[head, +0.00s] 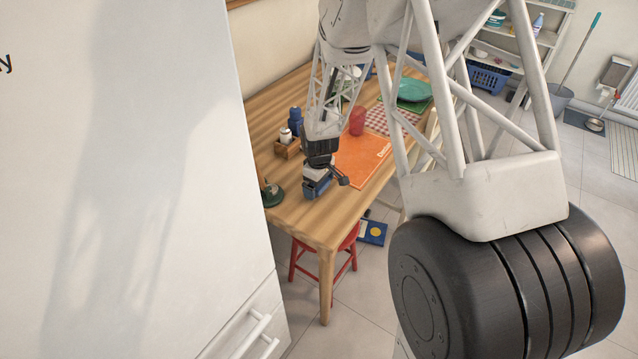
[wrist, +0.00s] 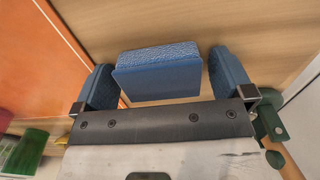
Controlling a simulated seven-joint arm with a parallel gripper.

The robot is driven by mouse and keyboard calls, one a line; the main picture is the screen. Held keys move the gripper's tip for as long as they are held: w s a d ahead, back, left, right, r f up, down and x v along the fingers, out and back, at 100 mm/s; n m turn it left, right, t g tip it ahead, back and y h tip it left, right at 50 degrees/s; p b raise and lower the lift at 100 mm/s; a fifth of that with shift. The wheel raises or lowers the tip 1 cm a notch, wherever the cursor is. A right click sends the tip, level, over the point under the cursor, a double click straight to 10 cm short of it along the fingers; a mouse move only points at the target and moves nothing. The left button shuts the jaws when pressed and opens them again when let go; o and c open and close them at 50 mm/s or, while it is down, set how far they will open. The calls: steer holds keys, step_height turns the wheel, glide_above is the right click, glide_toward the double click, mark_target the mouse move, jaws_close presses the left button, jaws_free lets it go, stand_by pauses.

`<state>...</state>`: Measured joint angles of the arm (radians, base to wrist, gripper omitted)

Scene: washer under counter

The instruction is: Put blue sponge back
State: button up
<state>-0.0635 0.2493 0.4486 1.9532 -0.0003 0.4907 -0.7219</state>
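The blue sponge (wrist: 157,72) shows in the wrist view as a textured block with a smooth front face. It sits between the two blue finger pads of my gripper (wrist: 165,78), with a narrow gap at each side. The fingers are open and do not appear to press on it. In the head view my gripper (head: 320,186) points down at the near part of the wooden table (head: 305,215), left of the orange mat. I cannot tell the sponge from the blue fingers there, nor see exactly how it rests.
The orange mat (head: 357,160) and a red cup (head: 357,121) lie beyond my gripper. A wooden caddy (head: 287,148) with a shaker and a blue bottle (head: 295,119) stands close behind. A dark green round object (head: 272,195) is to the left. A white cabinet (head: 130,180) fills the left side.

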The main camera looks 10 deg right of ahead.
steer(key=shift+r, duration=0.15)
step_height(320, 180, up, 12)
stand_by(1.0)
stand_by(0.5)
steer(key=s+d+r+m+t, duration=0.1)
steer(key=s+d+r+m, duration=0.1)
steer(key=s+r, duration=0.7)
steer(key=s+d+r+m, duration=0.1)
steer(key=s+r+m, duration=0.2)
steer(key=s+r, duration=0.6)
steer(key=s+d+r+m, duration=0.1)
steer(key=s+r+m, duration=0.1)
steer(key=s, duration=0.8)
steer(key=s+r+m+t, duration=0.1)
steer(key=s+r, duration=0.3)
steer(key=s, duration=0.6)
steer(key=shift+d+m+t, duration=0.3)
steer(key=shift+d+m, duration=0.05)
steer(key=shift+m, duration=0.25)
